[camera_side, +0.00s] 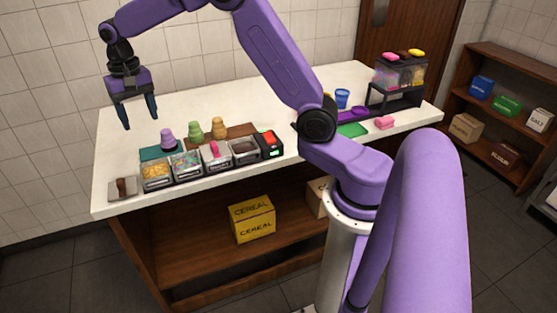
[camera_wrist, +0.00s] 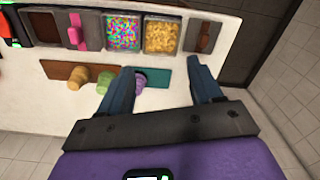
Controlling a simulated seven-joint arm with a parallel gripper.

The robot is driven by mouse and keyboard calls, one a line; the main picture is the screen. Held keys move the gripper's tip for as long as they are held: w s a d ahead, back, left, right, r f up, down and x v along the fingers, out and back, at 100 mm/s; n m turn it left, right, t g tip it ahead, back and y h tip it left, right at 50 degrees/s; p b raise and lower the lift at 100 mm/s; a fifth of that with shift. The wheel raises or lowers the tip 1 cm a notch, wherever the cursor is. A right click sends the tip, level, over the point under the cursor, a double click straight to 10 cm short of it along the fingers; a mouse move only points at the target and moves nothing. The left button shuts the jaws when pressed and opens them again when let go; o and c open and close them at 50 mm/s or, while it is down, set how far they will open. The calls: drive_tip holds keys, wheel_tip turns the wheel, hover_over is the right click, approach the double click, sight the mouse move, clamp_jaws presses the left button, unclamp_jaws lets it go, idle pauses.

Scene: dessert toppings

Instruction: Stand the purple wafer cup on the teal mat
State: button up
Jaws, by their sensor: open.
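The purple wafer cup (camera_side: 167,136) stands upright at the right end of the teal mat (camera_side: 149,154) in the side view. In the wrist view, the purple cup (camera_wrist: 140,82) shows just right of the left finger, which hides part of it, over the teal mat (camera_wrist: 164,82). A green cup (camera_side: 194,131) and a tan cup (camera_side: 218,128) stand beside it on a brown mat (camera_side: 240,131). My gripper (camera_side: 140,122) is open and empty, raised above the counter behind and left of the cup. Its fingers (camera_wrist: 160,66) are spread in the wrist view.
Several topping bins, including yellow cereal (camera_side: 157,172) and sprinkles (camera_side: 187,164), line the counter's front edge near the mats. A small tray with a brown item (camera_side: 121,187) lies at the left corner. A dispenser (camera_side: 398,75) stands far right. The counter's back is clear.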

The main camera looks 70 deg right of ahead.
drive_tip(key=s+a+r+n, duration=0.1)
drive_tip(key=s+a+n, duration=0.35)
drive_tip(key=s, duration=0.55)
drive_tip(key=s+a+r+n, duration=0.1)
drive_tip(key=s+a+n, duration=0.35)
drive_tip(key=s, duration=0.55)
drive_tip(key=s+d+f+n, duration=0.1)
drive_tip(key=s+n, duration=0.3)
drive_tip(key=s, duration=0.5)
drive_tip(key=s+d+f+n, duration=0.2)
drive_tip(key=s+d+n, duration=0.2)
drive_tip(key=s, duration=0.5)
drive_tip(key=shift+d+f+n, duration=0.2)
drive_tip(key=shift+d+n, duration=0.15)
drive_tip(key=shift+n, duration=0.25)
